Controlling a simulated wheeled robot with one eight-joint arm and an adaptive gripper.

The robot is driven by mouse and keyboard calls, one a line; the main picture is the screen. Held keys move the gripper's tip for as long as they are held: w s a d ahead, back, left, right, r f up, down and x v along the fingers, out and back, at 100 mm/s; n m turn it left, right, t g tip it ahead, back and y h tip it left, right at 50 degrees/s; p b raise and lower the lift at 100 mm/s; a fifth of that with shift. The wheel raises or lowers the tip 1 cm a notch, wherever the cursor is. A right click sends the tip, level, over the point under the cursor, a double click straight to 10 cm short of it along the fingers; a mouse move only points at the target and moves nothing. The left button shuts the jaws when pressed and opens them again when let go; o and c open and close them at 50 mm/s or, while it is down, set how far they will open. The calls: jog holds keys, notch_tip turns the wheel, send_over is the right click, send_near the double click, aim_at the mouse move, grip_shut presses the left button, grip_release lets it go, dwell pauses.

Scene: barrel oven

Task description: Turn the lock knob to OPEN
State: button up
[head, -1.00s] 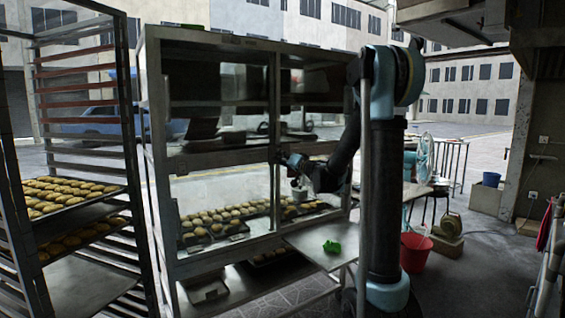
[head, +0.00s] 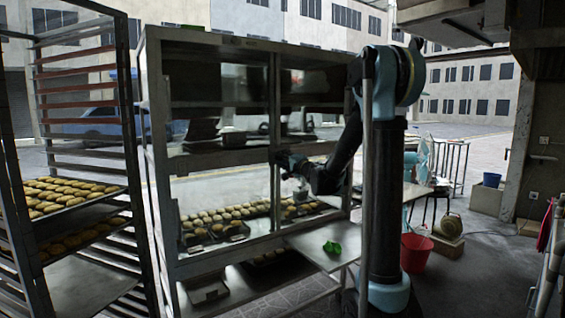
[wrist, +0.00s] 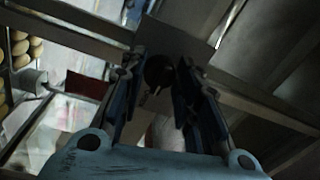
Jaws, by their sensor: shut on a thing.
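The lock knob (wrist: 157,70) is a dark round shape on a grey metal plate, seen between my fingers in the wrist view. A small pale mark shows at its lower edge, but no lettering is readable. My gripper (head: 284,160) is at the middle upright of the metal and glass cabinet (head: 212,160) in the head view, and hides the knob there. In the wrist view my gripper (wrist: 160,75) has one finger on each side of the knob and is shut on it. Which way the knob points is too dark to tell.
Trays of round buns (head: 235,215) lie inside the cabinet. A shelf with a green item (head: 332,247) sticks out below my forearm. A bun rack (head: 65,205) stands at left. A red bucket (head: 415,253) stands behind my column. Open floor lies at right.

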jog(key=shift+d, duration=0.1)
dwell(0.4)
jog(key=o, duration=1.1)
jog(key=shift+w+f, duration=0.1)
jog(key=shift+f, duration=0.05)
jog(key=shift+c, duration=0.2)
jog(key=v, duration=1.2)
